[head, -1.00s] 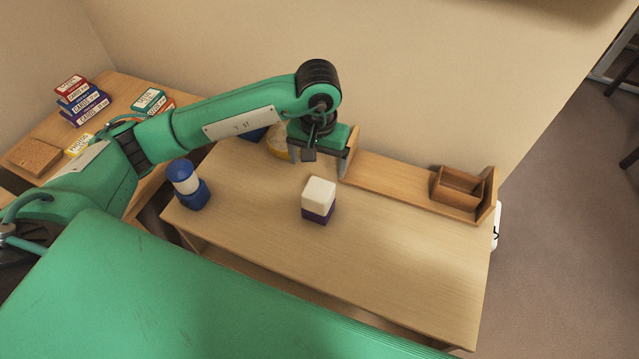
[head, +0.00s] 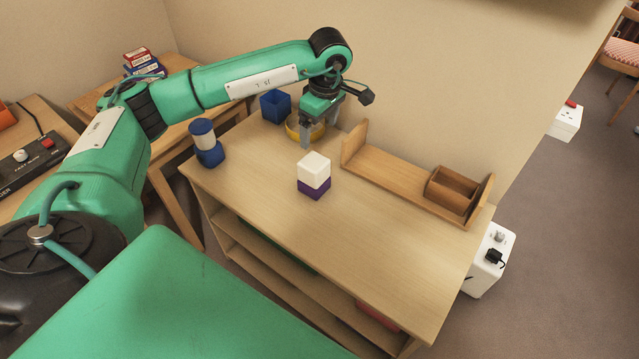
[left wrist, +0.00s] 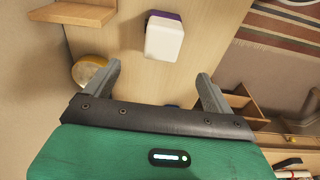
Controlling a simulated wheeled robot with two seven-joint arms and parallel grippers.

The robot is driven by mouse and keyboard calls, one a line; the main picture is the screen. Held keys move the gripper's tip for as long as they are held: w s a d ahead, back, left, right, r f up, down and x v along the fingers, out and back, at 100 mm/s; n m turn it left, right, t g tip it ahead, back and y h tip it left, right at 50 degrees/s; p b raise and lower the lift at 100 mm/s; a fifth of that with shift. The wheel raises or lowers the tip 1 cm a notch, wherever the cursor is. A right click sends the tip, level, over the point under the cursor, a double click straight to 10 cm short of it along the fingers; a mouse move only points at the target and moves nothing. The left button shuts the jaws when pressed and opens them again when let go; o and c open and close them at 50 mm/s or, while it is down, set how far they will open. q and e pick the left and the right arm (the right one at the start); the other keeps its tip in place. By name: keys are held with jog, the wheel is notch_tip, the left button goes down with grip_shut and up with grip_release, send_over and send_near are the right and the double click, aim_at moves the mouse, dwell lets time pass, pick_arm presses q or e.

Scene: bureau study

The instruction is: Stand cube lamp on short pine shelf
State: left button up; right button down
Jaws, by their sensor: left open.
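The cube lamp (head: 314,163), a white cube on a purple base, stands upright on the wooden unit's top; it also shows in the left wrist view (left wrist: 165,40). The short pine shelf (head: 385,178) lies along the wall to its right, with upright ends. My left gripper (head: 320,128) is open and empty behind the lamp, near the yellow bowl and apart from the lamp. In the left wrist view the lamp is beyond the spread fingers (left wrist: 158,72). My right gripper is not in view.
A small wooden box (head: 452,190) occupies the pine shelf's right end; its left part is bare. A blue-and-white cylinder lamp (head: 207,142) stands at the left. A yellow bowl (head: 293,124) and blue container (head: 275,105) are behind. The unit's front top (head: 345,235) is clear.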

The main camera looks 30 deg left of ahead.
aim_at(314, 161)
pick_arm(q)
jog(key=f, duration=0.7)
jog(key=shift+a+f, duration=0.15)
jog(key=shift+a, duration=0.25)
jog(key=f, duration=0.5)
jog(key=shift+s+a+f, duration=0.1)
jog(key=shift+s+a, duration=0.05)
jog(key=shift+a, duration=0.2)
jog(key=c, duration=1.7)
